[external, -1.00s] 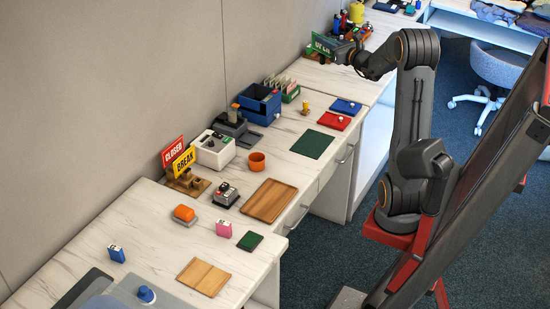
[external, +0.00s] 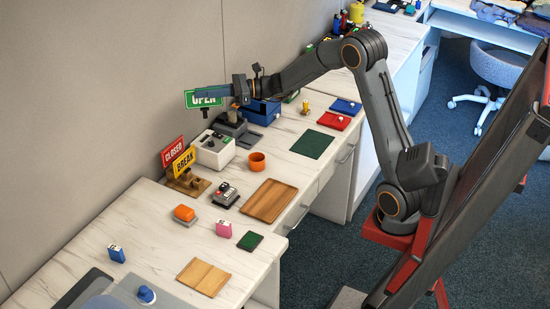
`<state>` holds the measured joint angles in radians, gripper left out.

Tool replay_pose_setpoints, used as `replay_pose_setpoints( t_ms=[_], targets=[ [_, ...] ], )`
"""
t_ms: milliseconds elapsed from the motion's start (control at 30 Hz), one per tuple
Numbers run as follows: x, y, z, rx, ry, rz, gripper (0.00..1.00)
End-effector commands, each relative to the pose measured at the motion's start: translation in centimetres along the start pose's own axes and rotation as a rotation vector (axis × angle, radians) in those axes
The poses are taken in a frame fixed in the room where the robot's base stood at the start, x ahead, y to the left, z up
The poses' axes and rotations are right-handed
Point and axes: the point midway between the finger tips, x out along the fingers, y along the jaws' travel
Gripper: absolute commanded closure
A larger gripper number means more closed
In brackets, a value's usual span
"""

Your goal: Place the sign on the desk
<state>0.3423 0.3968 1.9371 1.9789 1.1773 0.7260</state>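A green sign reading OPEN (external: 204,97) is held up in the air in the external view, near the wall and above the white device. My gripper (external: 212,97) is at the sign, with its dark fingers across the sign's face and lower edge. The sign appears upright, its text facing the camera. A red CLOSED sign (external: 172,151) and a yellow BREAK sign (external: 184,161) stand upright in a wooden holder (external: 186,185) on the white marbled desk (external: 150,222), below and left of my gripper.
The white device (external: 213,150), blue bin (external: 260,112), orange cup (external: 257,161) and a button box (external: 225,194) stand near the holder. A wooden tray (external: 270,201) and green mat (external: 312,144) lie toward the front edge. The desk's left part has bare patches.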

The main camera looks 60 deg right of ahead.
Motion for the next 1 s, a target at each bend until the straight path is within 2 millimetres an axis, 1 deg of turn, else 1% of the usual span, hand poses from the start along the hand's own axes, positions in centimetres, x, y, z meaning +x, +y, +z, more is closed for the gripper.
replay_pose_setpoints(
  t_ms=[33, 67, 100, 167, 200, 267, 300, 367, 400, 467, 500, 567, 600, 700, 800, 900, 1000],
  targets=[
    [1.9, 1.9, -0.6, 0.002, 0.001, 0.055, 1.00],
    [2.8, 3.1, -0.9, 0.001, 0.001, 0.088, 1.00],
    [4.0, 4.6, -1.3, 0.001, 0.001, 0.131, 1.00],
    [5.7, 7.0, -1.9, 0.001, 0.001, 0.194, 1.00],
    [6.8, 8.6, -2.3, 0.001, 0.001, 0.237, 1.00],
    [8.3, 11.1, -2.9, 0.001, 0.001, 0.301, 1.00],
    [9.2, 12.7, -3.4, 0.001, 0.001, 0.344, 1.00],
    [10.6, 15.3, -4.0, 0.001, 0.001, 0.409, 1.00],
    [11.3, 17.1, -4.5, 0.001, 0.001, 0.452, 1.00],
    [12.4, 19.8, -5.1, 0.001, 0.001, 0.517, 1.00],
    [13.1, 21.6, -5.6, 0.001, 0.002, 0.560, 1.00],
    [14.0, 24.4, -6.3, 0.000, 0.001, 0.626, 1.00],
    [14.5, 26.1, -6.8, 0.001, 0.002, 0.667, 1.00],
    [15.4, 30.4, -7.9, 0.001, 0.001, 0.767, 1.00],
    [15.9, 34.0, -8.8, 0.001, 0.001, 0.852, 1.00],
    [16.1, 36.6, -9.5, 0.000, 0.000, 0.913, 1.00],
    [16.2, 38.2, -9.9, 0.000, 0.001, 0.951, 1.00]
  ],
)
